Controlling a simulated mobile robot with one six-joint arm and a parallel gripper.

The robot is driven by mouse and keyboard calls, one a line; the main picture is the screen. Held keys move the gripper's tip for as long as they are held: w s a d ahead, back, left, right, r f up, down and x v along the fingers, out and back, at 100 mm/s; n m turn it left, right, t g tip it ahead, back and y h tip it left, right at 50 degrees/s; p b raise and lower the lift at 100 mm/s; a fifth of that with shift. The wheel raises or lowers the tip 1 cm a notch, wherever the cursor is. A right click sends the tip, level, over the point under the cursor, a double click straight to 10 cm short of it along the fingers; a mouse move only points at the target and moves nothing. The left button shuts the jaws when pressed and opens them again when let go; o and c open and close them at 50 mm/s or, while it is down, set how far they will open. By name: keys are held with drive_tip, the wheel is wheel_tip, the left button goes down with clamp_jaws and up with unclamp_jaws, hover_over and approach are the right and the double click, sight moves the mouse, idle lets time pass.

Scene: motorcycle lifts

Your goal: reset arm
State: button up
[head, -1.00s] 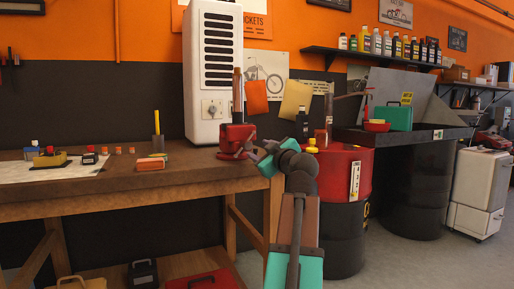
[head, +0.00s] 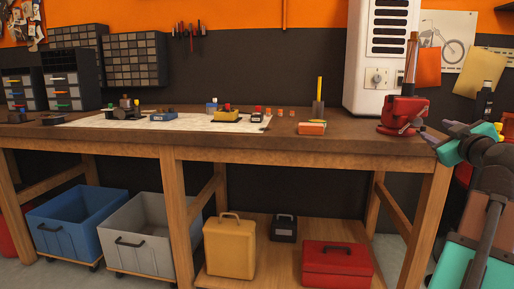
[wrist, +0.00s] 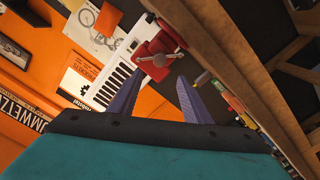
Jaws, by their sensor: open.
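My arm is at the right edge of the head view, folded in front of the workbench's right end. My gripper (head: 437,132) points left toward the bench, near its right corner. In the wrist view my gripper (wrist: 156,92) shows two purple-blue fingers spread apart with nothing between them. A red vise (head: 401,115) stands on the bench just beyond the gripper. It also shows in the wrist view (wrist: 160,62), past the fingertips. I cannot tell the exact gap between the fingers and the vise.
The wooden workbench (head: 230,150) spans the head view, with small parts on a white sheet (head: 190,122). Below stand a blue bin (head: 75,215), a grey bin (head: 145,230), a yellow case (head: 229,250) and a red toolbox (head: 337,268). A white cabinet (head: 381,60) stands behind the vise.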

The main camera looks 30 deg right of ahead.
drive_tip(key=w+a+f+m+g+y+p, duration=0.1)
drive_tip(key=w+a+f+y+p, duration=0.25)
drive_tip(key=w+f, duration=0.6)
drive_tip(key=w+a+f+g+y+p, duration=0.1)
drive_tip(key=w+a+f+y+p, duration=0.25)
drive_tip(key=w+f, duration=0.65)
drive_tip(key=w+a+f+g+y+p, duration=0.2)
drive_tip(key=w+a+f+g+p, duration=0.15)
drive_tip(key=a+f, duration=0.7)
drive_tip(key=w+a+f+g+y+p, duration=0.25)
drive_tip(key=a+f+p, duration=0.25)
drive_tip(key=a+f, duration=0.55)
drive_tip(key=s+a+f+g+y+p, duration=0.1)
drive_tip(key=s+a+f+g+p, duration=0.25)
drive_tip(key=a+f, duration=0.55)
drive_tip(key=s+a+f+g+y+p, duration=0.15)
drive_tip(key=s+a+f+p, duration=0.35)
drive_tip(key=a+f, duration=0.5)
drive_tip(key=s+a+f+g+h+p, duration=0.1)
drive_tip(key=s+a, duration=0.3)
drive_tip(key=s, duration=0.4)
drive_tip(key=s+a+f+n+g+h+p, duration=0.1)
drive_tip(key=s+a+g+p, duration=0.2)
drive_tip(key=s, duration=0.5)
drive_tip(key=s+a+f+g+h+p, duration=0.1)
drive_tip(key=s+a+g+p, duration=0.2)
drive_tip(key=s+a, duration=0.3)
drive_tip(key=shift+s+a+p, duration=0.3)
drive_tip(key=shift+s+p, duration=0.1)
drive_tip(key=shift+s, duration=0.5)
